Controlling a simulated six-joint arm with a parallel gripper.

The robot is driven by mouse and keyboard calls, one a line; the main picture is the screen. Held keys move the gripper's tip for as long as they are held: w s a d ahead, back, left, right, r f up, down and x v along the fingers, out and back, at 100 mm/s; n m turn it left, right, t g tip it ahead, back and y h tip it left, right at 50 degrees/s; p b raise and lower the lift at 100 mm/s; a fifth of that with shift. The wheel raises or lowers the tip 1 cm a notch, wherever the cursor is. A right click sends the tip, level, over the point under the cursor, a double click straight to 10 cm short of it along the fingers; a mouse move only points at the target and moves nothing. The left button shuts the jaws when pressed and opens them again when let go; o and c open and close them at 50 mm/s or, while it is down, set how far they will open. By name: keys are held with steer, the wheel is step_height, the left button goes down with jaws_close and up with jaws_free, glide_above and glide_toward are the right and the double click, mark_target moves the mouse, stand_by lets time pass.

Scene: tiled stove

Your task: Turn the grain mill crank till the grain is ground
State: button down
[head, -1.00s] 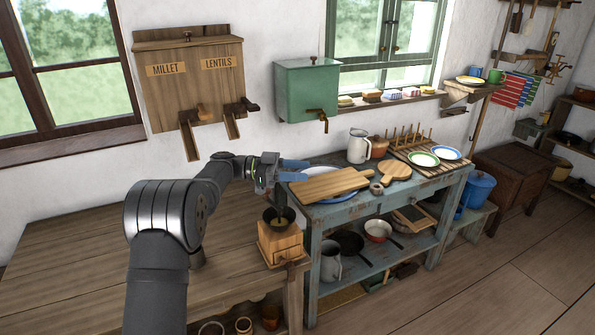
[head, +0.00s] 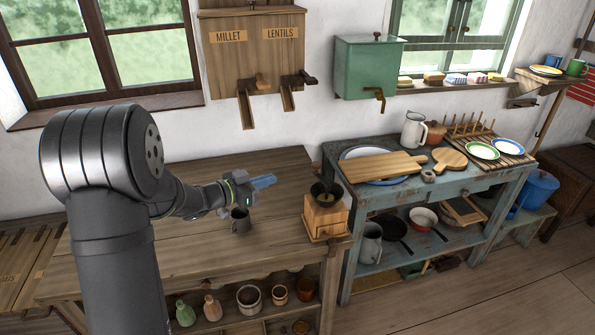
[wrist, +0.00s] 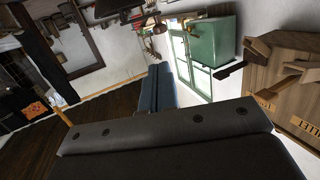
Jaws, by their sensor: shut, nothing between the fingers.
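The grain mill (head: 325,218) is a light wooden box with a dark round hopper on top, at the right end of the brown wooden table. Something tan shows inside the hopper. I cannot make out the crank clearly. My gripper (head: 266,182), with blue fingers, is to the left of the mill and apart from it, pointing right. Its fingers are shut and empty. In the wrist view the blue fingers (wrist: 162,88) point towards the wall and window; the mill is not seen there.
The blue-grey side table (head: 440,195) on the right holds boards and plates. The millet and lentils dispenser (head: 250,60) and green tank (head: 368,70) hang on the wall.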

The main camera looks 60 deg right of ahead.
mark_target(313, 166)
steer(key=x, duration=1.4)
steer(key=shift+s+d+m+g+y, duration=0.1)
steer(key=shift+d+m+g+y, duration=0.45)
steer(key=shift+d+m+g, duration=0.3)
steer(key=shift+s+d+m+g+y, duration=0.15)
steer(key=shift+d+m+g+y, duration=0.45)
steer(key=shift+d+g, duration=0.4)
